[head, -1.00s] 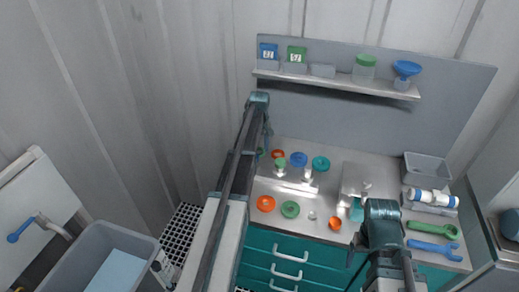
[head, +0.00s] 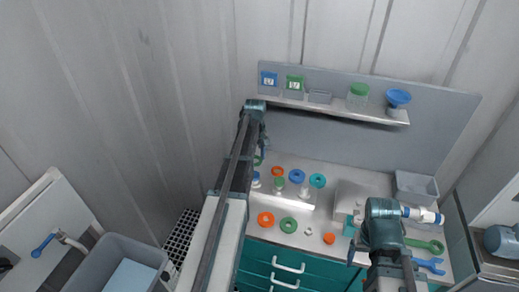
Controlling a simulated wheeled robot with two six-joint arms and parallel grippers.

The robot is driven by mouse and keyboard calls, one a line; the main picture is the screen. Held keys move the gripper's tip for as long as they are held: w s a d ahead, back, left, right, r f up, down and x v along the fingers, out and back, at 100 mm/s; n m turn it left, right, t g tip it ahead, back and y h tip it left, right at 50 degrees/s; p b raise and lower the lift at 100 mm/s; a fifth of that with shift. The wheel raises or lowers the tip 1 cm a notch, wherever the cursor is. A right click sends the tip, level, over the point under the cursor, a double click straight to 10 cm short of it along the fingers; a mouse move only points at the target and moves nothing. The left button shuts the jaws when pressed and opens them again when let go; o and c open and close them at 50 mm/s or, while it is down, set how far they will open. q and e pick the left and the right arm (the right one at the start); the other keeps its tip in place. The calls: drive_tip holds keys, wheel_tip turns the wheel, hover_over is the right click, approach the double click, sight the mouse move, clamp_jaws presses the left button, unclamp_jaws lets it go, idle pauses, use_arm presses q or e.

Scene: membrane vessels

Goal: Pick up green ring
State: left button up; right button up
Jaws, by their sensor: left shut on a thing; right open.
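A green piece (head: 258,159), seemingly a ring, shows at the tip of my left gripper (head: 262,154), above the back left of the counter. My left gripper is shut on it; my arm hides most of it. Another green ring (head: 288,225) lies flat on the counter, between an orange ring (head: 266,219) and a small metal part (head: 308,231). My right gripper (head: 352,240) is open near the counter's front edge, right of a small orange piece (head: 329,238), and its fingers are partly hidden by its wrist.
Small vessels with blue (head: 297,177), green (head: 279,183) and teal (head: 317,181) tops stand at the back. A shelf (head: 335,109) holds bins, a green-lidded jar and a blue funnel. A grey tray (head: 416,188), a white-blue cylinder (head: 423,215) and wrenches (head: 428,245) are at right.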

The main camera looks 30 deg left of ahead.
use_arm(q)
drive_tip(key=s+d, duration=0.3)
drive_tip(key=s, duration=1)
drive_tip(key=shift+s, duration=0.15)
drive_tip(key=shift+d, duration=0.15)
